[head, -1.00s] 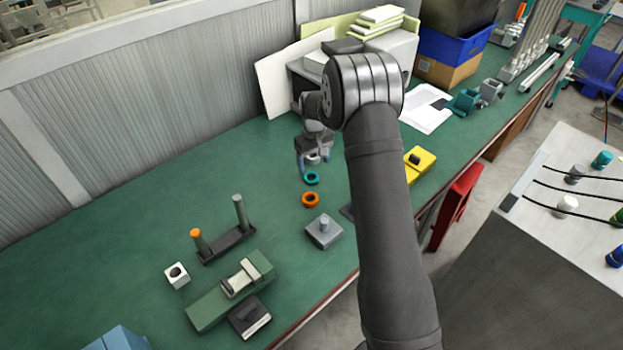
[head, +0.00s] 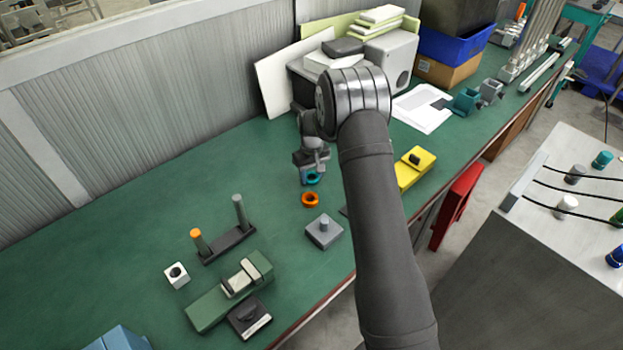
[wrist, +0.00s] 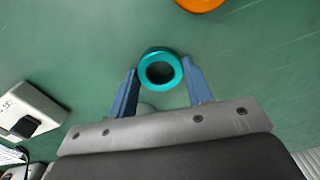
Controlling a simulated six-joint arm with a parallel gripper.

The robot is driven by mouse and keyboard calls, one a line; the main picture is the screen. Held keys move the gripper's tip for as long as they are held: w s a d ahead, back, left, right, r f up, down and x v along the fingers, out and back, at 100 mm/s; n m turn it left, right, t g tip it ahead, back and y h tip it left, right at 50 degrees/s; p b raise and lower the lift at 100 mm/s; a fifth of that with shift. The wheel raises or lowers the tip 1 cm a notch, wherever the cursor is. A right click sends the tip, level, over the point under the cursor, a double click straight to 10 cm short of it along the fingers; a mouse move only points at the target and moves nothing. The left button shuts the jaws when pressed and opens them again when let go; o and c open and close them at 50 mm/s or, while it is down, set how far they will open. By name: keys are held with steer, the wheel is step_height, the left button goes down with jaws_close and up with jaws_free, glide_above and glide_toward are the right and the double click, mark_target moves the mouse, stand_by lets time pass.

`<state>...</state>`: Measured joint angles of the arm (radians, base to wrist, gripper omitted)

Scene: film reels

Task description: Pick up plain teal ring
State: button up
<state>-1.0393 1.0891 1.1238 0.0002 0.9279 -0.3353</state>
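The plain teal ring (wrist: 161,53) lies flat on the green bench, and it also shows in the head view (head: 313,176), partly covered by my gripper. My gripper (wrist: 160,73) has its two blue fingers apart, one on each side of the ring's near part in the wrist view. A narrow gap seems to show between the ring and each finger; contact cannot be told for sure. In the head view my gripper (head: 310,178) is low, right over the ring.
An orange ring (head: 310,200) lies close in front of the teal one. A grey block with a peg (head: 324,232) and a two-post stand (head: 229,244) stand nearer. A white block (wrist: 27,112) shows left in the wrist view.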

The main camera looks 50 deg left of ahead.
steer(key=shift+r, duration=0.1)
steer(key=shift+c, duration=0.5)
step_height(320, 180, up, 4)
steer(key=shift+r, duration=0.1)
steer(key=w+d+r, duration=0.5)
steer(key=d+r, duration=0.1)
steer(key=d, duration=0.4)
glide_above(325, 221)
steer(key=shift+w+a+f, duration=0.2)
steer(key=shift+a, duration=0.05)
steer(key=shift+s+d+f, duration=0.2)
steer(key=shift+s+f, duration=0.05)
steer(key=shift+f, duration=2.7)
steer(key=shift+f, duration=0.55)
